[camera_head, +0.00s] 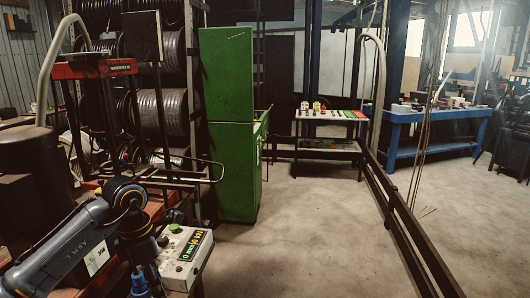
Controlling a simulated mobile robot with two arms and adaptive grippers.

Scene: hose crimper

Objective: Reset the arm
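My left arm reaches in from the lower left, bends at its joint and points down beside the grey control box (182,262). The arm's lower end runs toward the bottom edge of the picture, and I cannot make out any gripper fingers there. My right arm and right gripper are not in view. The control box has buttons and a small lit display with green and yellow characters. The red-topped machine (95,70) stands behind my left arm.
A tall green cabinet (228,120) stands behind the control box, with racks of black hose reels (160,110) to its left. A small table (330,116) with colored parts is farther back. A blue workbench (435,115) stands at the right. A low dark rail (405,220) crosses the otherwise clear floor.

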